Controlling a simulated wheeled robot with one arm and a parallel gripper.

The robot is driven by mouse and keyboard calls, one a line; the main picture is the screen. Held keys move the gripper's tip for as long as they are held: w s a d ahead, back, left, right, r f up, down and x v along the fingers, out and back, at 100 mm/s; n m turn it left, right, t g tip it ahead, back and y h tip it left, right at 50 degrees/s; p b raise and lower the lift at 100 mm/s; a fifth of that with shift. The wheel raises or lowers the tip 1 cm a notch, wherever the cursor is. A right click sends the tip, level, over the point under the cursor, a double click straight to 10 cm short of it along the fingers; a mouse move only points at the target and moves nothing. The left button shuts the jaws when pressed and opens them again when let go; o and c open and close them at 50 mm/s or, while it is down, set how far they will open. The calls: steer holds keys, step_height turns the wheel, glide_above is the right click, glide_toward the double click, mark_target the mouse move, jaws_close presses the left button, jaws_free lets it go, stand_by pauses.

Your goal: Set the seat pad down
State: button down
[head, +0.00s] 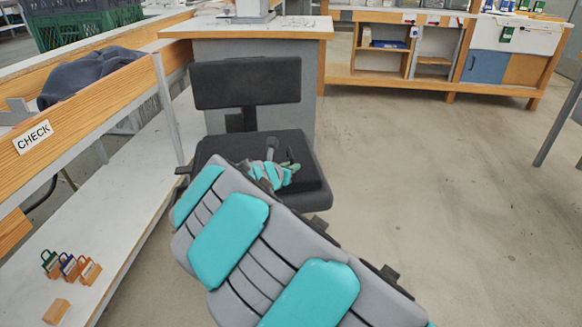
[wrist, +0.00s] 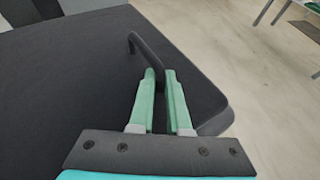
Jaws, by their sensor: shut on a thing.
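The seat pad (head: 229,147) is a flat dark slab over the seat of the black chair (head: 247,83). In the wrist view the pad (wrist: 65,85) fills the left and middle, with a thin black loop handle (wrist: 137,41) at its right. My gripper (head: 291,163) has green fingers, and in the wrist view they (wrist: 160,78) are shut on this handle. The pad looks flat and roughly lined up with the seat. I cannot tell whether it touches the seat or hangs just above it. My arm hides the pad's near part in the head view.
A bench with a CHECK sign (head: 33,137) runs along the left, with small coloured tags (head: 70,267) on its lower shelf. A grey cabinet (head: 318,60) stands behind the chair. The floor (head: 450,190) to the right is clear.

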steer(key=c, duration=0.9)
jaws_free()
